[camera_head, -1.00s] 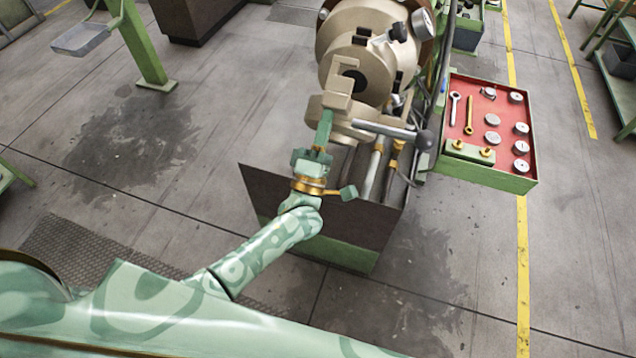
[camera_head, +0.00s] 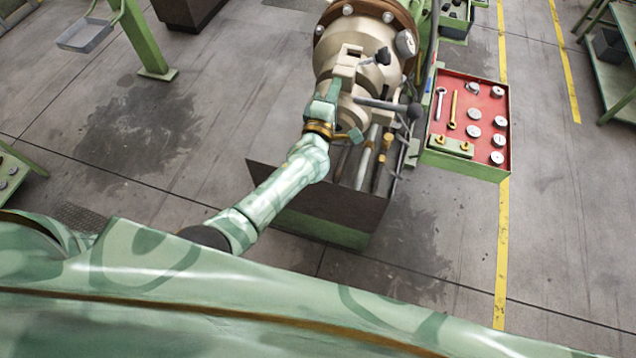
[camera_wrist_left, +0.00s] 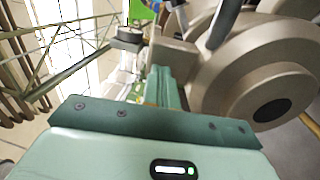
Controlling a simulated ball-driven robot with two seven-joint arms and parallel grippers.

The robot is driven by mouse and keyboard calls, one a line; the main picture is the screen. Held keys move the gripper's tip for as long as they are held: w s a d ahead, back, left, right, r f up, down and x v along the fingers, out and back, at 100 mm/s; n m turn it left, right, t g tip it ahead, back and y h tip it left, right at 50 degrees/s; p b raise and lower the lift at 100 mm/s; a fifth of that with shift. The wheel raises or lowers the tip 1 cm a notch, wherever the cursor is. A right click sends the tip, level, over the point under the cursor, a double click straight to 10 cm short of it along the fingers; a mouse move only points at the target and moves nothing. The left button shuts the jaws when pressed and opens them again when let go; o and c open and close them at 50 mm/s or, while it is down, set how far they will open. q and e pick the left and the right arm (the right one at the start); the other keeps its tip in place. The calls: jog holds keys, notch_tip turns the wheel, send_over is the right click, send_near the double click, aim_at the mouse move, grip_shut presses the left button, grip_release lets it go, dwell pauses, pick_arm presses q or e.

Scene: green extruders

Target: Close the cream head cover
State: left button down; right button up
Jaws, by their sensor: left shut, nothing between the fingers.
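The cream head cover (camera_head: 362,62) is the round cream-tan part at the front of the machine, at the top middle of the head view. It also fills the right of the left wrist view (camera_wrist_left: 240,75). A dark-knobbed lever (camera_head: 385,104) sticks out to the right below it. My left gripper (camera_head: 333,88) is shut and empty, with its fingers up against the block on the cover's front; I cannot tell if they touch. In the left wrist view the fingers (camera_wrist_left: 160,85) stand just left of the cover. My right gripper is not in view.
A green-edged red tray (camera_head: 482,90) with tools and round parts stands right of the machine. A dark open bin (camera_head: 330,205) with rods above it lies below the cover. A green post (camera_head: 145,45) stands at the upper left. The floor between is clear.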

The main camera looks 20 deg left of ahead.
aim_at(339, 72)
pick_arm(q)
jog(key=shift+w+r+g, duration=0.3)
jog(key=shift+w+r, duration=0.05)
jog(key=shift+w, duration=0.45)
jog(key=shift+w+r, duration=0.15)
jog(key=shift+w, duration=0.6)
jog(key=shift+w+r+b, duration=0.1)
jog(key=shift+w+b, duration=0.05)
jog(key=shift+b, duration=0.15)
jog(key=shift+r, duration=0.3)
